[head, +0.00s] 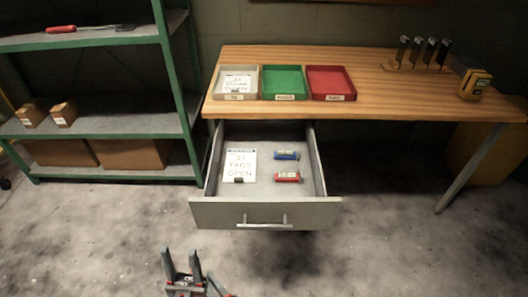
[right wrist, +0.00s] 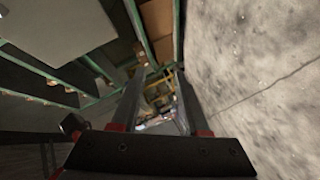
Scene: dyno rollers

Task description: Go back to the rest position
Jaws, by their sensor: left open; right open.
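My left gripper (head: 181,256) is in the head view at the bottom, left of centre, in front of the pulled-out drawer and apart from it. Its two fingers point up, are spread and hold nothing. My right gripper (right wrist: 157,75) shows in the right wrist view with its two dark fingers spread and nothing between them. In the head view a small dark and red part shows low beside the left gripper; I cannot tell which arm it belongs to.
The open drawer (head: 214,212) juts out below the wooden table (head: 375,105); it holds a sign (head: 240,166), a blue item (head: 286,155) and a red item (head: 287,177). A green-framed shelf (head: 110,127) stands at left. Concrete floor (head: 400,245) is clear at right.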

